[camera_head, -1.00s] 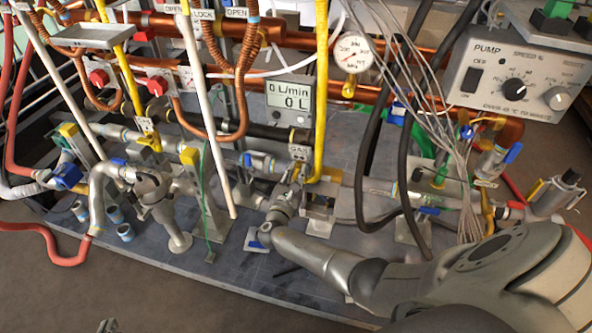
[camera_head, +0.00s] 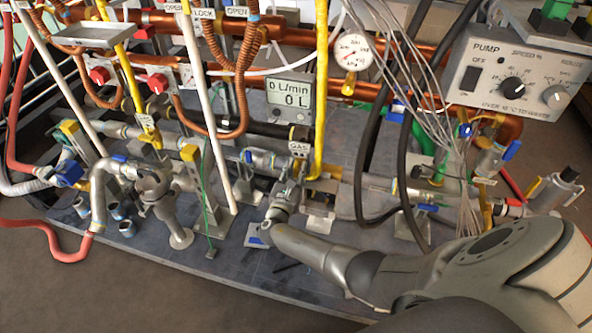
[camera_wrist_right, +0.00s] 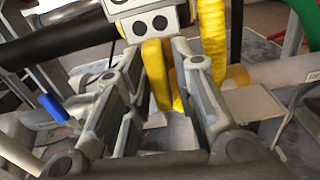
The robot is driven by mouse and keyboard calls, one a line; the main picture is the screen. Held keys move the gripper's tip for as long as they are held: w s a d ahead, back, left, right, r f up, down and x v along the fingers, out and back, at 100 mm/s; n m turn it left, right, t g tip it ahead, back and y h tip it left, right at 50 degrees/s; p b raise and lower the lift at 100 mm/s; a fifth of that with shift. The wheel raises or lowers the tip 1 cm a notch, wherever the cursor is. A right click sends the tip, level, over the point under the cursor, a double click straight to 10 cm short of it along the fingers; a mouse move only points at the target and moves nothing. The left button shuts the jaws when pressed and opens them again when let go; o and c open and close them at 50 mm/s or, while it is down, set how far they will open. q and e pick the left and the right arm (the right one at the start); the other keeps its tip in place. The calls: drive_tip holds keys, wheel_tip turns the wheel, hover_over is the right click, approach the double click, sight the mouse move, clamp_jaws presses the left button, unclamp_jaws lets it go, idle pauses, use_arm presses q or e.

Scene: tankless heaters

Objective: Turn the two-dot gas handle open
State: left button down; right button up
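A white tag with two black dots (camera_wrist_right: 152,22) shows at the top of the right wrist view. Just below it a yellow piece (camera_wrist_right: 157,75), which looks like the gas handle, stands between my fingers. My right gripper (camera_wrist_right: 158,62) is open, with one finger on each side of the yellow piece; I see no clear contact. In the head view the right gripper (camera_head: 292,182) is just below the GAS label (camera_head: 298,147), at the foot of the yellow gas pipe (camera_head: 319,90). It hides most of the handle there. My left gripper is not in view.
A flow display (camera_head: 290,98) stands above the gripper. Black hoses (camera_head: 366,160) and grey cables hang to its right. A white rod (camera_head: 212,120) and a yellow-capped post (camera_head: 190,153) stand to its left. Pipes run close behind.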

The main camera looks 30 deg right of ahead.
drive_tip(key=shift+o, duration=0.3)
drive_tip(key=v, duration=1.2)
